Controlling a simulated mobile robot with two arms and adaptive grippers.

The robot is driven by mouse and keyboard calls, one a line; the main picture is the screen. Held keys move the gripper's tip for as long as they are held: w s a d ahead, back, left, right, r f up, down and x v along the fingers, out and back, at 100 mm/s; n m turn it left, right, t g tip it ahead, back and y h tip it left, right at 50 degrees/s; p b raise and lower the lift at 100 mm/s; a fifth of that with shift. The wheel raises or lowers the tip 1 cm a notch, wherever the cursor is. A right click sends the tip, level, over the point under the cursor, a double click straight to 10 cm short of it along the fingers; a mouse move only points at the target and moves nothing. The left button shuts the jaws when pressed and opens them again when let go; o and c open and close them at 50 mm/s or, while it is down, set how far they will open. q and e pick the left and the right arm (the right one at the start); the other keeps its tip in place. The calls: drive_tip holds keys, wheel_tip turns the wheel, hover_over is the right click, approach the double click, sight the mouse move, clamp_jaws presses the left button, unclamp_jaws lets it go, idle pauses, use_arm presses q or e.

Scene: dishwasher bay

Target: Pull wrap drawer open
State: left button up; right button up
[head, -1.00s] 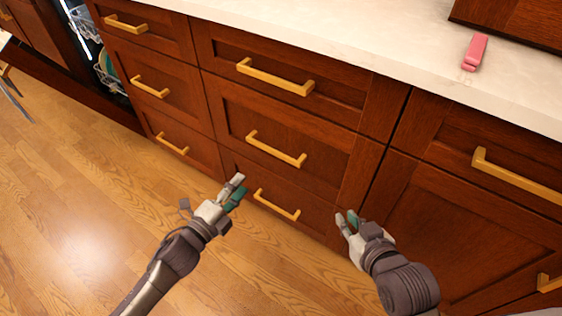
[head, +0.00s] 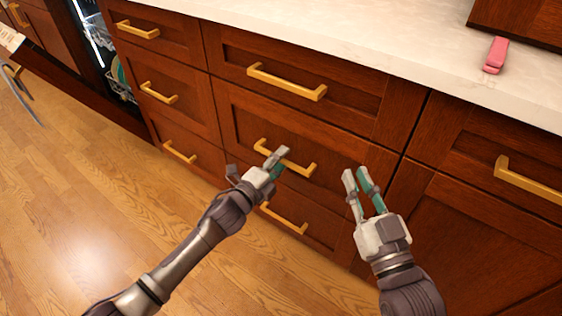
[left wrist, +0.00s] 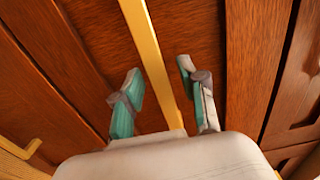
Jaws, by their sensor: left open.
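A stack of dark red-brown wooden drawers with gold bar handles fills the middle of the head view; which one is the wrap drawer is not marked. The middle drawer (head: 345,150) is closed. My left gripper (head: 274,164) is open in front of its gold handle (head: 302,167), partly covering it. In the left wrist view, the gold handle (left wrist: 149,45) runs between the spread fingers of my left gripper (left wrist: 160,72), which are not closed on it. My right gripper (head: 359,178) is open and empty, to the right of the handle.
The top drawer (head: 350,92) and bottom drawer (head: 318,212) are closed. A pale countertop (head: 400,52) holds a pink object (head: 496,55). An open dishwasher (head: 112,60) stands at the far left. The wooden floor (head: 90,190) at left is clear.

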use_arm(q)
drive_tip(key=shift+w+d, duration=0.1)
drive_tip(key=shift+c, duration=0.4)
clamp_jaws()
